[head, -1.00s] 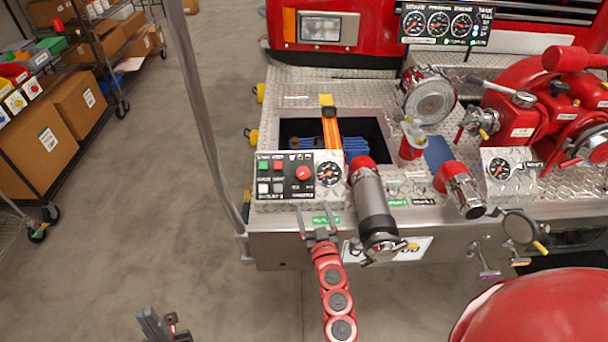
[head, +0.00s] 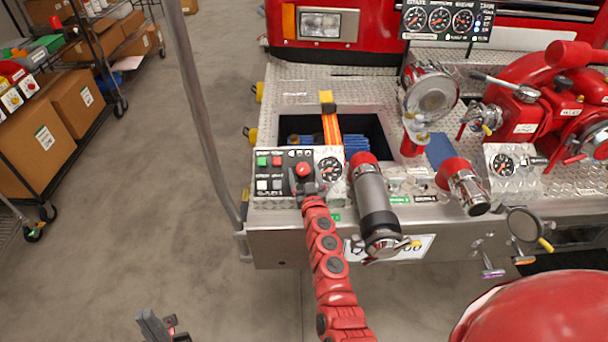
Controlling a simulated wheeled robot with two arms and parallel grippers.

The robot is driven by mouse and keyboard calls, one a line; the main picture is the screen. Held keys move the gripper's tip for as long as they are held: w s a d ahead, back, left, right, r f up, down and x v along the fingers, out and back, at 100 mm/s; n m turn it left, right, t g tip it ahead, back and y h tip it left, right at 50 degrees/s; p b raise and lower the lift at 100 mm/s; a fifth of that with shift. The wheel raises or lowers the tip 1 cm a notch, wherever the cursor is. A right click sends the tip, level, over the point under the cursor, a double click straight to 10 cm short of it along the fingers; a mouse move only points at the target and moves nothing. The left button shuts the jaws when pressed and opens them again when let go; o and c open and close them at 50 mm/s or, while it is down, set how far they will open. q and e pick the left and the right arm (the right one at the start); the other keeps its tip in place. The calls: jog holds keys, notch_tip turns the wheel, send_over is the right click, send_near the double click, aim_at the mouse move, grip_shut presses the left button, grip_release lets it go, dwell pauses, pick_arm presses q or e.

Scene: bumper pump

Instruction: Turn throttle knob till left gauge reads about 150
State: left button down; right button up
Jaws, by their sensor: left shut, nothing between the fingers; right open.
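The red throttle knob (head: 303,169) sits on the small control panel (head: 270,199) at the left of the bumper. Beside it on the panel is a round black gauge (head: 330,168); its needle reading is too small to make out. Another gauge (head: 502,162) is on a plate further right. My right gripper (head: 302,181) is open, its fingers at the knob's near side and partly over the panel. I cannot tell whether they touch the knob. My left gripper (head: 157,326) is shut and empty, low over the floor at the bottom left.
A silver and black cylinder with a red end (head: 372,200) lies just right of the panel, close to my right arm. A three-gauge panel (head: 440,20) is at the top. A grey pole (head: 195,110) stands left of the bumper.

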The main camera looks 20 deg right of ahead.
grip_shut()
dwell(0.3)
jog(key=shift+a, duration=0.15)
jog(key=shift+m+h, duration=0.3)
